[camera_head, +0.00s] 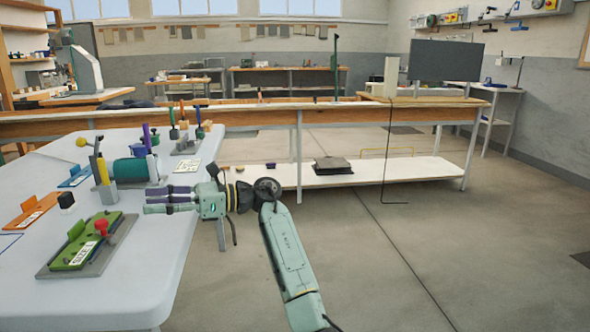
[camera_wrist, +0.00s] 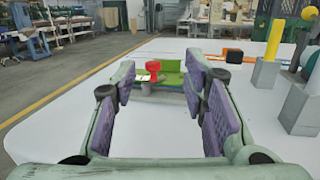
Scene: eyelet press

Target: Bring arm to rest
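My gripper (camera_head: 150,200) is over the right edge of the white table (camera_head: 150,285), pointing left across it. In the wrist view my gripper (camera_wrist: 160,88) is open, with purple pads wide apart and nothing between them. My pale green arm reaches up from the bottom of the head view. Beyond the fingers stands the green press (camera_head: 75,250) with a red knob (camera_head: 102,226) on a grey plate. The press also shows in the wrist view (camera_wrist: 172,76), with its red knob (camera_wrist: 153,67) seen between the fingertips.
An orange fixture (camera_head: 32,211), a blue fixture (camera_head: 76,177), a teal cylinder (camera_head: 130,170) and grey blocks holding yellow and purple posts stand left of and behind my gripper. A wooden bench (camera_head: 330,115) with a low shelf is behind. Floor (camera_head: 400,250) to the right is open.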

